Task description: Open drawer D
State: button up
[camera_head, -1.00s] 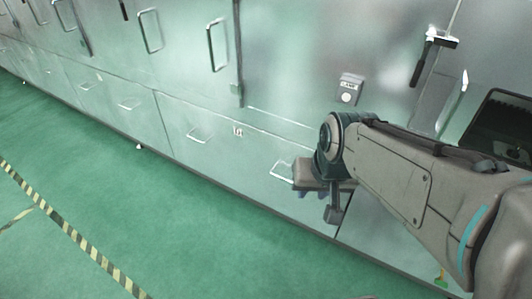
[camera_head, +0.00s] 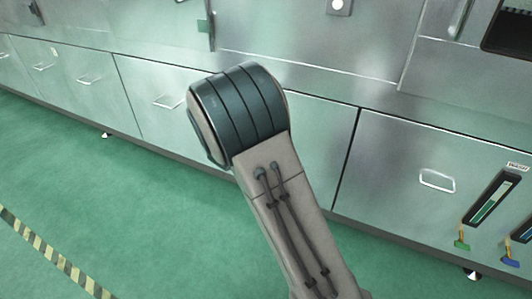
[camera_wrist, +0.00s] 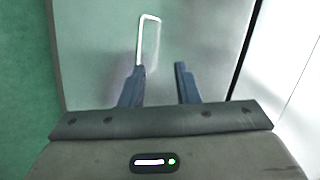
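In the wrist view a pale metal drawer front (camera_wrist: 95,75) carries a bright bar handle (camera_wrist: 149,18). My gripper (camera_wrist: 159,67) is open in front of it, with its two dark blue fingers apart. The near end of the handle shows by the left fingertip and between the fingers. I cannot tell whether they touch. In the head view my arm hides the gripper and that handle. No letter D is readable, and no drawer stands open.
Green floor (camera_head: 130,220) with a yellow-black stripe (camera_head: 45,255) lies open at the front left. Smooth metal panels rise above.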

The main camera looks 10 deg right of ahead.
notch_tip(320, 180, down, 8)
jog(key=m+h+b, duration=0.4)
jog(key=shift+t, duration=0.3)
jog(key=b+x, duration=0.4)
jog(key=x, duration=1)
jog(key=shift+w+d, duration=0.15)
jog(key=shift+d, duration=0.05)
grip_shut()
